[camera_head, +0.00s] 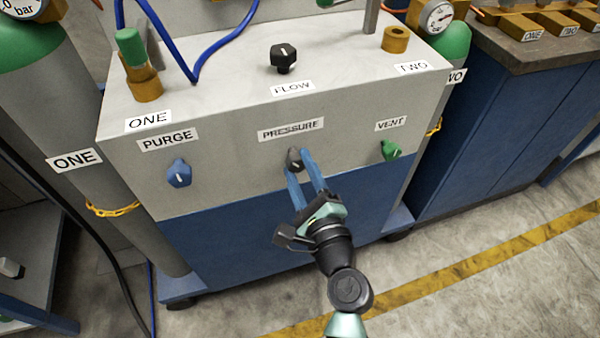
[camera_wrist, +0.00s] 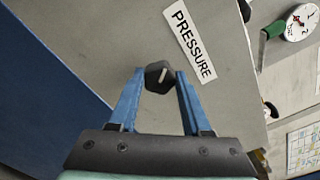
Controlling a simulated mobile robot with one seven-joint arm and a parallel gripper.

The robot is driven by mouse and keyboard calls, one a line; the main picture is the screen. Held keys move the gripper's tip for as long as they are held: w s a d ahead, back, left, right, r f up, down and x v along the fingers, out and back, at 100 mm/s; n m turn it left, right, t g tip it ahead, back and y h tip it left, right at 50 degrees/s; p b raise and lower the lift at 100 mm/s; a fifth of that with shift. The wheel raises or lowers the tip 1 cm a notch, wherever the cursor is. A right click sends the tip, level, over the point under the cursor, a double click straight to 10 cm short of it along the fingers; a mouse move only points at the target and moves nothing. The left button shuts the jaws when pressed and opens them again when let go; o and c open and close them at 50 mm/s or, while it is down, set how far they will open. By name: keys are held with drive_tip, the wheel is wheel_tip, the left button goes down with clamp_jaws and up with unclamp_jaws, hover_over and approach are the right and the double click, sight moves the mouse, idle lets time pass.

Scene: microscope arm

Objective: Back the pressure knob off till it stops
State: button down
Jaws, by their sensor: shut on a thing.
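The pressure knob (camera_head: 294,158) is a small black knob with a pale pointer line, on the grey front panel (camera_head: 230,165) under the PRESSURE label (camera_head: 291,130). My gripper (camera_head: 298,163) reaches it from the front with its two blue fingers, one on each side of the knob. In the wrist view the knob (camera_wrist: 158,76) sits between the fingertips (camera_wrist: 158,78), and the gripper is shut on it. The PRESSURE label (camera_wrist: 189,41) lies to the right there. The fingers cover parts of the knob's sides.
A blue PURGE knob (camera_head: 179,173) is at left and a green VENT knob (camera_head: 390,150) at right on the same panel. A black FLOW knob (camera_head: 283,57) stands on top. Chained grey cylinders flank the cabinet, the left one (camera_head: 60,115) marked ONE. Open floor (camera_head: 480,230) lies at front right.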

drive_tip(key=n+b, duration=0.1)
drive_tip(key=n, duration=0.1)
drive_tip(key=n+b, duration=0.2)
drive_tip(key=n, duration=0.1)
drive_tip(key=shift+f+n, duration=0.25)
drive_tip(key=shift+n, duration=0.05)
drive_tip(key=n+b, duration=0.3)
drive_tip(key=n, duration=0.1)
drive_tip(key=n+b, duration=0.3)
drive_tip(key=n, duration=0.2)
drive_tip(key=shift+f, duration=0.1)
drive_tip(key=n+b, duration=0.3)
drive_tip(key=n, duration=0.1)
drive_tip(key=shift+n, duration=0.4)
drive_tip(key=shift+b, duration=0.3)
drive_tip(key=shift+c, duration=1.8)
unclamp_jaws()
drive_tip(key=shift+r, duration=0.2)
drive_tip(key=shift+s, duration=0.1)
